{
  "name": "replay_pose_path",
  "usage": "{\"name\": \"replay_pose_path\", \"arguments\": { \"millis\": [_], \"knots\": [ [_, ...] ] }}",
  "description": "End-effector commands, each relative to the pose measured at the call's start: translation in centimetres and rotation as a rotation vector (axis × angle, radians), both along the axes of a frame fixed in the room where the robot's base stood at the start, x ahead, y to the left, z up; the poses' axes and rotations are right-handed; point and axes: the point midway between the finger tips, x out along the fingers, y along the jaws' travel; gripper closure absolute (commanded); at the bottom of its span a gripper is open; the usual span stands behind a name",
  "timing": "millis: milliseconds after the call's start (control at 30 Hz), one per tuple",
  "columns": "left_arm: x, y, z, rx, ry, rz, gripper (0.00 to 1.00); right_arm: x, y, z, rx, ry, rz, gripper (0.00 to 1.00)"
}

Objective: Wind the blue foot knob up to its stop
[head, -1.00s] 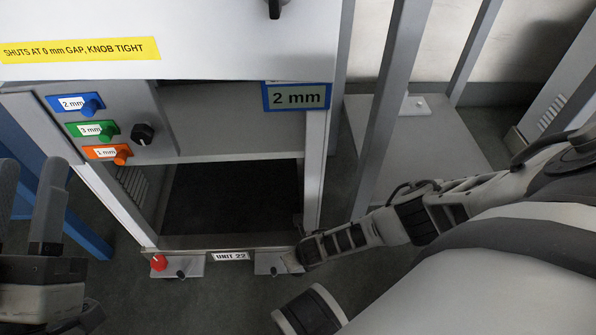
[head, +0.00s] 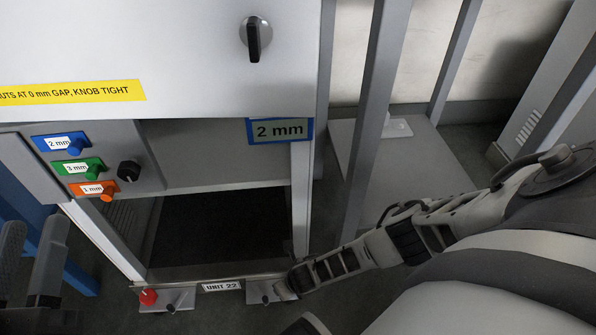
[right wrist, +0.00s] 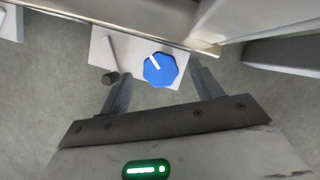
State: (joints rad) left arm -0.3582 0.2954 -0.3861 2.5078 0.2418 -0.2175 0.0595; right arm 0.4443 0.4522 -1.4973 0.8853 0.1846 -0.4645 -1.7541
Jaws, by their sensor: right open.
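The blue foot knob (right wrist: 160,69) shows in the right wrist view, with a white pointer line on its top, above a pale foot plate (right wrist: 104,52). My right gripper (right wrist: 160,80) is open, with one finger on each side of the knob's near edge. I cannot tell whether either finger touches it. In the head view my right gripper (head: 284,288) is down at the right foot of the unit, and the blue knob is hidden there. My left gripper (head: 35,222) is at the lower left edge of the head view, open and empty, away from the feet.
A red knob (head: 148,297) sits on the unit's left foot. A dark peg (right wrist: 110,77) stands on the floor side of the right foot plate. The unit's frame post (head: 301,205) rises above the right foot. A grey upright (head: 367,120) stands to the right.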

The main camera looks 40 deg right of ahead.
Motion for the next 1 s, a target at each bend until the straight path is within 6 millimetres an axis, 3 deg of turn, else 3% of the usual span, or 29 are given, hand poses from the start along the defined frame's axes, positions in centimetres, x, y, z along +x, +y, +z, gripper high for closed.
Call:
{"name": "replay_pose_path", "arguments": {
  "millis": [33,267,400,600,800,1000],
  "knots": [
    [-0.2,0.0,-0.3,-0.025,0.09,-0.006,0.62,-0.3,0.0,1.3,0.0,0.001,-0.001,0.35],
    [-2.7,-1.0,-4.7,-0.125,0.509,-0.064,0.62,-1.8,0.0,5.1,-0.001,0.001,0.0,0.35],
    [-2.5,-0.3,-5.2,0.018,0.518,-0.01,0.62,-3.2,0.1,8.5,0.0,0.002,0.0,0.35],
    [-2.7,0.5,-6.3,0.164,0.535,0.036,0.62,-4.7,0.1,11.9,-0.001,0.001,0.001,0.35],
    [-2.8,0.9,-7.1,0.227,0.554,0.054,0.62,-5.5,0.2,13.4,-0.001,0.001,0.0,0.35],
    [-2.8,1.0,-7.4,0.239,0.557,0.057,0.62,-5.6,0.2,13.5,-0.002,0.001,-0.001,0.35]
  ]
}}
